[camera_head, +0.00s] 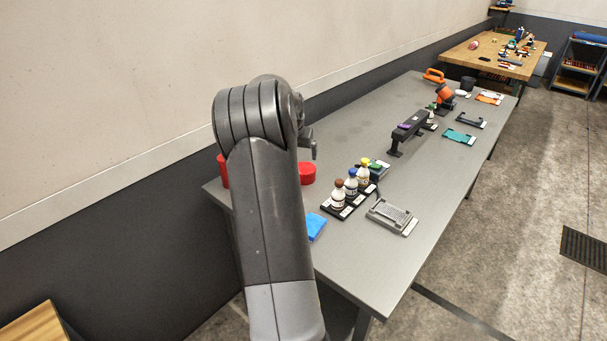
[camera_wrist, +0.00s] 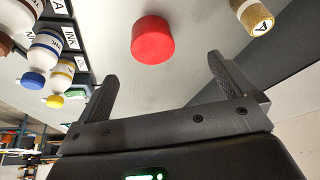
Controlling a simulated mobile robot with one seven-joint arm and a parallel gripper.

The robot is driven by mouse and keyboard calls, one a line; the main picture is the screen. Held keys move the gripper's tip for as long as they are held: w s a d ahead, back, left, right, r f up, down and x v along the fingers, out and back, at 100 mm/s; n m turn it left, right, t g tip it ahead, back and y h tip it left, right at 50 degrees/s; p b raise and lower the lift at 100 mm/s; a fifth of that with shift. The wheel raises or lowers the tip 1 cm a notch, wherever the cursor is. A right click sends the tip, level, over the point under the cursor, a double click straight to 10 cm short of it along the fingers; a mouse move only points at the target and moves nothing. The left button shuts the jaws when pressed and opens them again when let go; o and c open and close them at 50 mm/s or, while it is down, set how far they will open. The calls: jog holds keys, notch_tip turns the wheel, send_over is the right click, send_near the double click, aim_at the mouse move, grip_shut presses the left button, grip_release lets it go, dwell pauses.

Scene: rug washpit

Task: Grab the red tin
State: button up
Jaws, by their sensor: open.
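The red tin (camera_wrist: 152,40) is a short, round, plain red cylinder on the grey table. In the wrist view it lies beyond my gripper (camera_wrist: 162,70), roughly in line with the gap between the two fingers. The fingers are apart, with nothing between them. In the head view a red round thing (camera_head: 307,173), which looks like the tin, shows just right of my arm. Another red piece (camera_head: 223,170) shows left of my arm; the arm hides what lies between. My gripper is mostly hidden behind my arm in the head view.
Several ink bottles with coloured caps (camera_head: 352,184) stand in a dark rack right of the tin. A tan-capped labelled bottle (camera_wrist: 252,14) is on the tin's other side in the wrist view.

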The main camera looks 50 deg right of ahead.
aim_at(304, 168)
jog(key=shift+m, duration=0.3)
jog(key=d+f, duration=0.2)
jog(key=d, duration=0.1)
jog(key=shift+s+d+f, duration=0.2)
jog(key=shift+s+f, duration=0.1)
jog(key=shift+s, duration=0.05)
jog(key=x, duration=0.5)
jog(key=shift+d+f, duration=0.1)
jog(key=shift+f, duration=0.05)
jog(key=x, duration=0.5)
jog(key=shift+w, duration=0.25)
jog(key=shift+c, duration=0.6)
jog(key=c, duration=1)
